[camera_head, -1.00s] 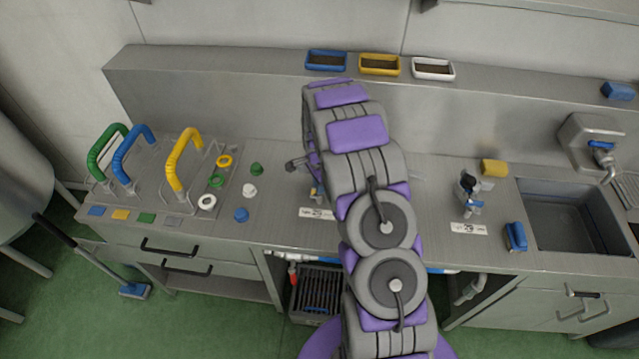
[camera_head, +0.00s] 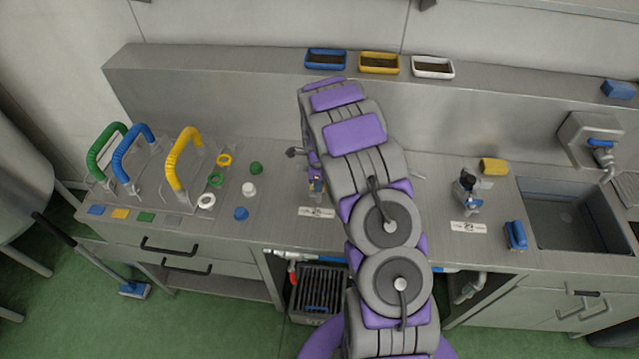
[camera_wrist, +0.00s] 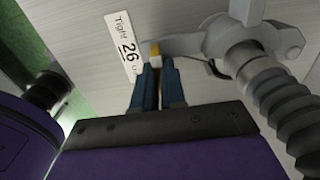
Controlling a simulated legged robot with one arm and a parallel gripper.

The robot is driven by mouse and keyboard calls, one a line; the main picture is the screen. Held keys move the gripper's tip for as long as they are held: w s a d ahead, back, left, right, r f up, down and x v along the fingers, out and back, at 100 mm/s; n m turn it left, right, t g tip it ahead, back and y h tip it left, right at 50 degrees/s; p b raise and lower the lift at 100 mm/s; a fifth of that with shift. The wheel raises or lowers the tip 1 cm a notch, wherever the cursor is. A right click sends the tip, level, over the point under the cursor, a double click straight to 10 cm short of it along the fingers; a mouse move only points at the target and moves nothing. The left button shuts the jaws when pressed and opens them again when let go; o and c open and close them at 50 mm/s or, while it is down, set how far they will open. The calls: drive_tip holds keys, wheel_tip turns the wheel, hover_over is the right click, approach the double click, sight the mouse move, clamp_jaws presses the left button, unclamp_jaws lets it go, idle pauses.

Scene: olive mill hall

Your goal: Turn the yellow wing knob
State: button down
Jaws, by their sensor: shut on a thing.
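The yellow wing knob (camera_wrist: 155,48) shows in the wrist view as a small yellow piece at the tips of my blue fingers. My gripper (camera_wrist: 158,70) is shut on it, and the fingers cover most of the knob. The knob sits beside a grey metal fitting (camera_wrist: 230,45) with a ribbed hose at right. A white label (camera_wrist: 124,46) reading "Tight" and "26" lies on the counter just left of the fingertips. In the head view my arm hides most of this spot; the label (camera_head: 316,212) shows at the arm's left edge.
Green, blue and yellow handles (camera_head: 183,160) and small caps stand at left. A dark crate (camera_head: 318,290) sits below.

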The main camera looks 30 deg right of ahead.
drive_tip(key=shift+w+r, duration=0.1)
drive_tip(key=shift+w, duration=0.1)
drive_tip(key=c, duration=1.2)
unclamp_jaws()
drive_tip(key=shift+a, duration=0.1)
wheel_tip(320, 180, up, 17)
drive_tip(key=p, duration=0.1)
drive_tip(key=shift+r, duration=0.1)
